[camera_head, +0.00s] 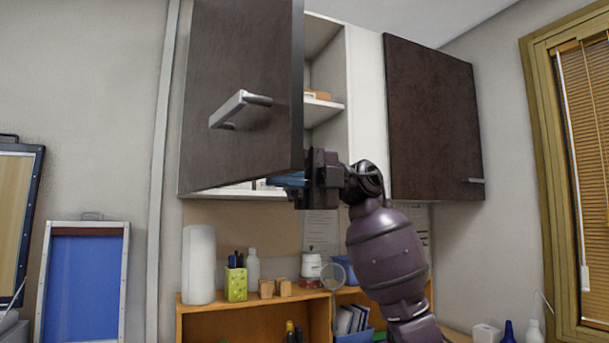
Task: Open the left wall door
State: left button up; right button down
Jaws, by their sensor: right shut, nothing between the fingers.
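The left wall door (237,90) is a dark brown cabinet door that stands partly open, swung out toward me. Its silver bar handle (238,108) is on the door's front face. Behind it, the white cabinet (361,90) shows open shelves at the right of the door's edge. My right gripper (285,181) is shut and empty at the lower free edge of the door. Its fingers are partly hidden behind the door's lower corner, and I cannot tell whether they touch it. My left gripper is not in view.
A second dark wall door (432,115) is shut at the right. Below, a wooden shelf unit (255,310) carries a paper roll (199,264), a green pen holder (236,283), a white bottle (253,265) and small blocks. A window (585,150) is at the far right.

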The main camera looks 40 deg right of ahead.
jog(key=shift+a, duration=0.65)
jog(key=w+a+p, duration=0.1)
jog(key=a+p, duration=0.1)
jog(key=a, duration=1.1)
jog(key=shift+w+a+p, duration=0.2)
jog(key=shift+w+p, duration=0.05)
jog(key=shift+p, duration=0.1)
jog(key=shift+d, duration=0.1)
